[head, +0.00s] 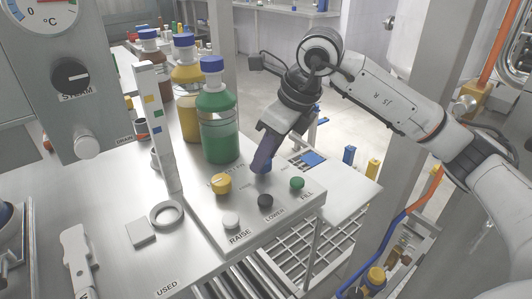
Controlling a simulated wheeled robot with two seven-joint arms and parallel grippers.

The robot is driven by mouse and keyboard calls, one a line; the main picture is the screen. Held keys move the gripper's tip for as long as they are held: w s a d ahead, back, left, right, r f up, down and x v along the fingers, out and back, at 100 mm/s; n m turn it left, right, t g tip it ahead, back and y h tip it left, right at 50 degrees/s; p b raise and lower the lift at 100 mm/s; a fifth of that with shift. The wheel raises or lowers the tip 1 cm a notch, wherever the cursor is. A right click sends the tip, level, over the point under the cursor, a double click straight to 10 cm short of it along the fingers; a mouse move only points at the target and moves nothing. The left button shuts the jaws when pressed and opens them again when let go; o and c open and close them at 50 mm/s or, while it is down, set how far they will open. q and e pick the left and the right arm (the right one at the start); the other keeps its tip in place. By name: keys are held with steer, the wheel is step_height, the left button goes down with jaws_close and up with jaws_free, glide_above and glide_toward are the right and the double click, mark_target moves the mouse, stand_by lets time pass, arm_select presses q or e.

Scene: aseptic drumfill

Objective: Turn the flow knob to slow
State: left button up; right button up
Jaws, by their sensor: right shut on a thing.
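A grey sloped control panel (204,232) stands in the middle of the head view. My right gripper (263,163) reaches down to the back of its top, with its dark bluish fingers closed. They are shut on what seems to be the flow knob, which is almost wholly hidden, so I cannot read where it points. On the same panel are a yellow round control (221,183), a black LOWER button (265,200), a green FILL button (297,183) and a white RAISE button (231,220). My left gripper is not in view.
A green bottle (219,130) with a blue cap, and yellow and brown bottles behind it, stand close left of my right gripper. A tall white strip (155,115) stands by them. A metal ring (166,214) lies on the table. A wire rack (310,262) is below right.

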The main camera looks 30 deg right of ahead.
steer(key=o, duration=1.1)
steer(key=shift+c, duration=0.2)
steer(key=p+v, duration=0.1)
steer(key=v, duration=0.9)
steer(key=shift+r, duration=0.15)
steer(key=shift+s, duration=0.1)
